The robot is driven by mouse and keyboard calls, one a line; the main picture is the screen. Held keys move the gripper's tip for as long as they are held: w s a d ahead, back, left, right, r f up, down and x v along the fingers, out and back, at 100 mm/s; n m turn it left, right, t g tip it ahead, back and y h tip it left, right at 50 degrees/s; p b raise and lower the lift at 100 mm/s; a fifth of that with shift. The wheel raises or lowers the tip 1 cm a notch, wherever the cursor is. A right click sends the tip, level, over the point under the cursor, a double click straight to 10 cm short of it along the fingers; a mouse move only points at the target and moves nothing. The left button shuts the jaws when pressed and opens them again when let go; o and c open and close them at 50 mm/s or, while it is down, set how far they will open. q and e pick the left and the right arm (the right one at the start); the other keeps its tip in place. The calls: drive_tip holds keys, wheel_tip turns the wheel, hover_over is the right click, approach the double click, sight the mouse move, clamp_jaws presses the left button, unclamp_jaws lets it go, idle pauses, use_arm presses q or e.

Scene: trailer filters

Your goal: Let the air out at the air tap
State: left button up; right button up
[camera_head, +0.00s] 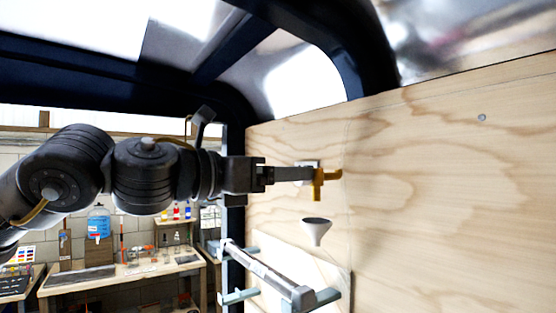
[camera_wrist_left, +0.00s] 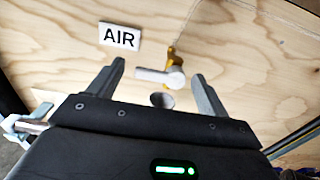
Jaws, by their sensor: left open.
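The brass air tap (camera_head: 319,181) is fixed to the plywood wall in the head view. In the left wrist view the tap (camera_wrist_left: 174,54) shows with a pale rounded lever (camera_wrist_left: 158,76) pointing left. A white label reading AIR (camera_wrist_left: 119,37) is on the wall left of it. My left gripper (camera_head: 300,174) reaches in from the left, its fingers level with the tap. In the wrist view its fingers are open and spread either side of the lever; I cannot tell whether either touches it. The finger hides part of the tap in the head view. My right gripper is not in view.
A white funnel (camera_head: 316,229) is on the wall below the tap. Lower down, a grey tube (camera_head: 265,273) lies across pale blue brackets (camera_head: 238,297). A dark blue trailer frame (camera_head: 364,45) arches above. A workbench (camera_head: 120,278) stands behind at left. The wall right of the tap is clear.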

use_arm(q)
drive_tip(key=shift+w+d, duration=0.15)
drive_tip(key=shift+d, duration=0.05)
drive_tip(key=c, duration=1)
drive_tip(key=shift+s+d+f+n+b, duration=0.15)
drive_tip(key=shift+f+n+b, duration=0.35)
drive_tip(key=shift+n+b, duration=1.9)
drive_tip(key=shift+s+d+f+n+b, duration=0.15)
drive_tip(key=shift+f+n+b, duration=0.3)
drive_tip(key=shift+n+b, duration=1.95)
drive_tip(key=shift+s+f+n+b, duration=0.2)
drive_tip(key=shift+f+n+b, duration=0.3)
drive_tip(key=shift+n+b, duration=1.85)
drive_tip(key=shift+n+p, duration=0.55)
drive_tip(key=shift+n, duration=0.3)
drive_tip(key=o, duration=1)
